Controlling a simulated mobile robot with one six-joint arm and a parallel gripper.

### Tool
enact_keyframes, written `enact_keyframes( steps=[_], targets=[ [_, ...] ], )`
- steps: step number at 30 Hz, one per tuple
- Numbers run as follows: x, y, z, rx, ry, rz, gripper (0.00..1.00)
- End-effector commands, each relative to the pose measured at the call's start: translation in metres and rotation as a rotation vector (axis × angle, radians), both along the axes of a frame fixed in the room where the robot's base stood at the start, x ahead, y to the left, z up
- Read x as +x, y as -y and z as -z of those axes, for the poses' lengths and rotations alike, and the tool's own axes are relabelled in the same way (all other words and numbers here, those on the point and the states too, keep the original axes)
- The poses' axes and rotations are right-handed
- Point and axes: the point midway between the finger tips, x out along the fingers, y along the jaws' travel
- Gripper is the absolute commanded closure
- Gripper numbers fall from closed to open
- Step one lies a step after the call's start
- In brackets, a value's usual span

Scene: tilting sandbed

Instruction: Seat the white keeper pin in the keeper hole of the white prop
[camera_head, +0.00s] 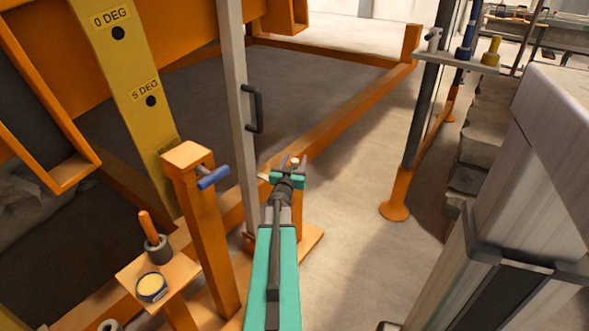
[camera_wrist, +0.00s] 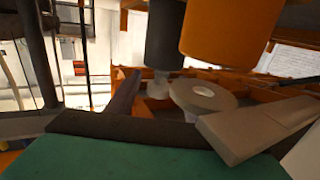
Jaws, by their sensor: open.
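The white prop (camera_head: 234,100) is a tall pale bar with a black handle, left of centre in the head view. My gripper (camera_head: 286,164) is open, right of the prop and apart from it. A small pale round-headed piece (camera_head: 295,161) shows at its fingertips. In the wrist view, a pale disc with a central hole (camera_wrist: 203,95) lies beyond the spread fingers. I cannot tell whether this is the keeper pin. A pale T-topped pin (camera_head: 433,40) stands on the shelf at upper right. The keeper hole is not clearly visible.
An orange post with a blue-handled pin (camera_head: 213,178) stands left of my arm. A small orange stand (camera_head: 180,268) carries an orange-handled tool and a yellow-topped tin. The shelf (camera_head: 455,59) also holds blue and yellow pins.

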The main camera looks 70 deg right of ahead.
Motion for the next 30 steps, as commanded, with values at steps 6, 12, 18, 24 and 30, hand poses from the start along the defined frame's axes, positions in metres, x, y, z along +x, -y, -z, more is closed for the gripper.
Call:
enact_keyframes(
  steps=[6, 12, 18, 24, 30],
  targets=[
    [0.002, 0.024, 0.001, 0.0, 0.0, 0.001, 0.53],
    [0.003, 0.031, 0.0, 0.0, -0.001, 0.0, 0.53],
    [0.003, 0.031, -0.001, 0.0, -0.001, 0.0, 0.53],
    [0.004, 0.031, -0.001, 0.0, -0.001, -0.001, 0.53],
    [0.004, 0.031, -0.001, 0.0, -0.001, -0.001, 0.59]
  ],
)
